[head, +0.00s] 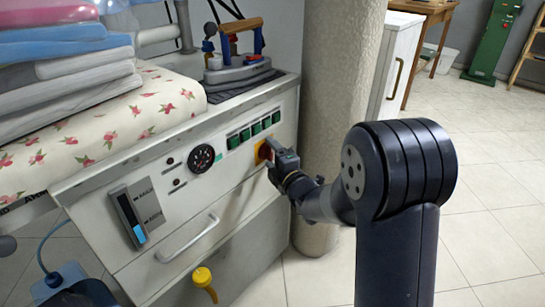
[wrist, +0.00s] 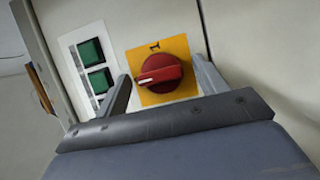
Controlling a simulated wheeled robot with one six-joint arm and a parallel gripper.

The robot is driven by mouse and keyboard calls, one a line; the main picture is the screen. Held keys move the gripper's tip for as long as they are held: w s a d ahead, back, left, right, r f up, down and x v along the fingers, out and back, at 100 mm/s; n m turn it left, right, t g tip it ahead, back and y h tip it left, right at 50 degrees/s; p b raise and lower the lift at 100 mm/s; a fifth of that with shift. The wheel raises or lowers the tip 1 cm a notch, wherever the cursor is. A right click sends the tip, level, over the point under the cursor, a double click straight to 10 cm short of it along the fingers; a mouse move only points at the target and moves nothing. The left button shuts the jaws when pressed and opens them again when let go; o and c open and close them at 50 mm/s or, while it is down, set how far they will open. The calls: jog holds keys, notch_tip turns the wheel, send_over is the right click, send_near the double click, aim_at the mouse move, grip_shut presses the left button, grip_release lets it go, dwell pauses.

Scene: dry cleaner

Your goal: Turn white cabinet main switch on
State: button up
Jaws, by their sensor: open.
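The white cabinet (head: 250,195) stands at left centre in the head view. Its main switch is a red rotary knob (wrist: 165,72) on a yellow plate (wrist: 186,48) marked "1" at its upper edge in the wrist view. The knob's white pointer mark faces left there, away from the "1". In the head view a bit of the yellow plate (head: 263,151) shows beside my gripper (head: 271,160), which hides most of the knob. In the wrist view my gripper (wrist: 161,70) is open, one finger on each side of the knob. Whether the fingers touch it I cannot tell.
Green buttons (wrist: 95,65) sit left of the switch. The panel also has a dial (head: 201,158) and a handle bar (head: 188,240). An iron (head: 238,68) and folded laundry (head: 65,70) lie on top. A pillar (head: 335,90) stands close right of the cabinet.

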jog(key=c, duration=1)
